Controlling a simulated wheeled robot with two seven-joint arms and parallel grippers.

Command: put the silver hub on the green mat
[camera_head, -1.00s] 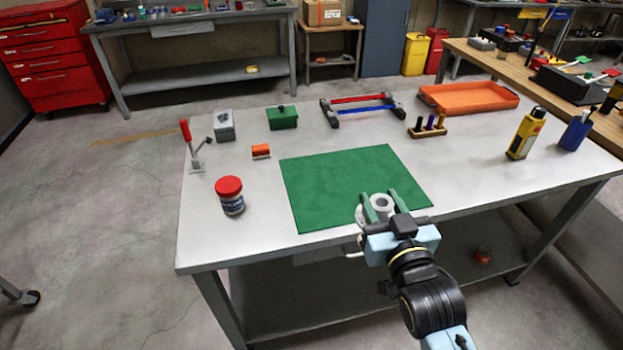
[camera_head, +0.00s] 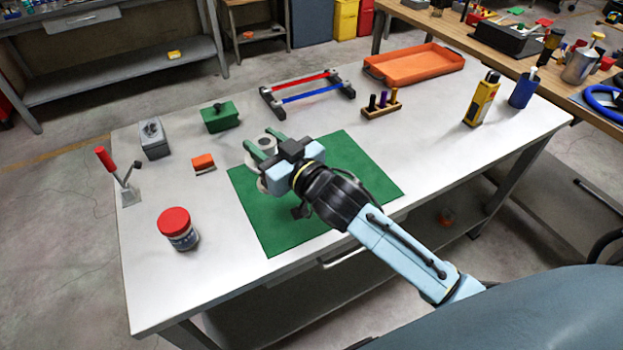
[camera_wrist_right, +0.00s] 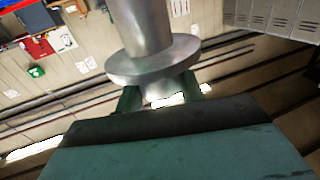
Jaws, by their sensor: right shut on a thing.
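The green mat (camera_head: 285,228) lies flat on the grey-white table; my right arm covers part of it. My right gripper (camera_head: 262,149) points to the far left, over the mat's far-left corner area. Its green fingers are shut on the silver hub (camera_head: 265,142), which is partly hidden by them in the head view. In the right wrist view the hub (camera_wrist_right: 147,62) is a shiny cylinder with a wide round flange, between the fingers. The hub looks held above the table, but its exact height cannot be told. My left gripper is in neither view.
A green box (camera_head: 220,118) and a red-and-blue-barred rack (camera_head: 306,92) stand behind. An orange tray (camera_head: 415,66) is at the back right. The table's right front is clear.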

